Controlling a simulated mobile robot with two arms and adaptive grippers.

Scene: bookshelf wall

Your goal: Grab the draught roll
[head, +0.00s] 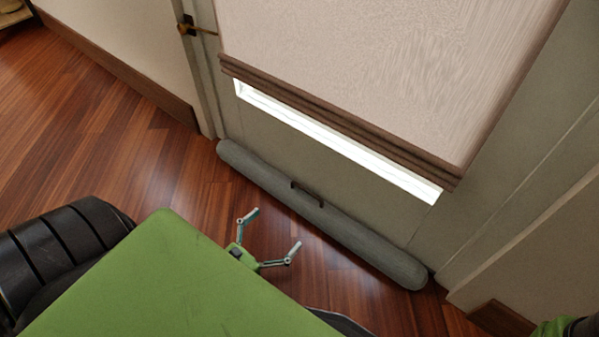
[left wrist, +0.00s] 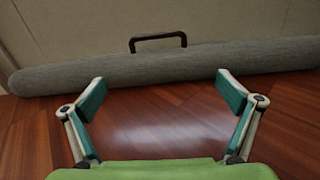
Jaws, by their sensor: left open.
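The draught roll (head: 350,240) is a long grey cylinder lying on the floor along the bottom of the door. A dark handle (head: 307,194) stands up from its middle. In the left wrist view the roll (left wrist: 110,73) spans the picture, with the handle (left wrist: 158,42) on its far upper side, near the middle. My left gripper (head: 272,230) is open and empty, low over the floor on the near side of the roll, apart from the handle. Its two fingers (left wrist: 160,92) are spread wide in the left wrist view. My right gripper cannot be made out.
The door (head: 290,145) with a lowered blind (head: 390,70) rises right behind the roll. A door lever (head: 197,31) is at upper left. Wooden floor (head: 110,120) is clear to the left. A wall with a baseboard (head: 503,318) is at lower right.

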